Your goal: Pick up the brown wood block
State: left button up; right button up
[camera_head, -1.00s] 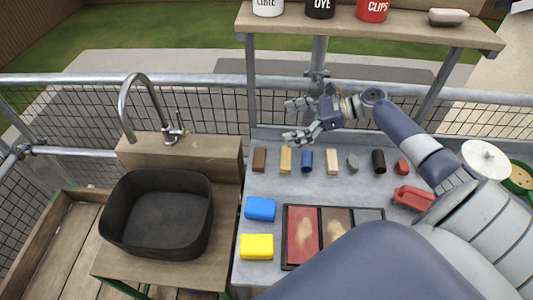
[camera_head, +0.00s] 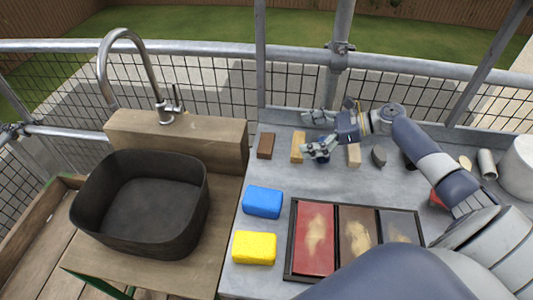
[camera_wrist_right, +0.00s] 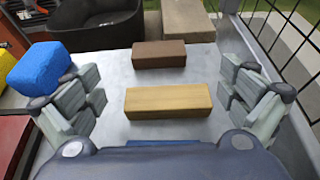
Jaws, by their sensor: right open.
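The brown wood block (camera_head: 266,146) lies on the grey table at the left end of a row of small blocks. In the right wrist view the brown block (camera_wrist_right: 159,54) lies beyond a tan wood block (camera_wrist_right: 168,100). My right gripper (camera_head: 318,133) is open and empty, with its fingers pointing left in the head view, just right of the tan block (camera_head: 298,147). In the right wrist view the open fingers (camera_wrist_right: 166,95) stand on either side, with the tan block between or just ahead of them. The brown block is farther off. My left gripper is not in view.
A blue sponge (camera_head: 263,202) and a yellow sponge (camera_head: 254,248) lie nearer on the table, beside a framed tray (camera_head: 291,270) with coloured panels. More blocks, such as a light one (camera_head: 354,155), sit right. A dark basin (camera_head: 140,205) and tap stand left. A railing runs behind.

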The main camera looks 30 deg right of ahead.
aim_at(268, 142)
jog(key=x, duration=0.4)
jog(key=shift+w+a+f, duration=0.2)
jog(key=shift+w, duration=0.05)
jog(key=shift+p+x, duration=0.65)
jog(key=shift+x, duration=2.45)
jog(key=shift+s, duration=0.15)
jog(key=c, duration=1.1)
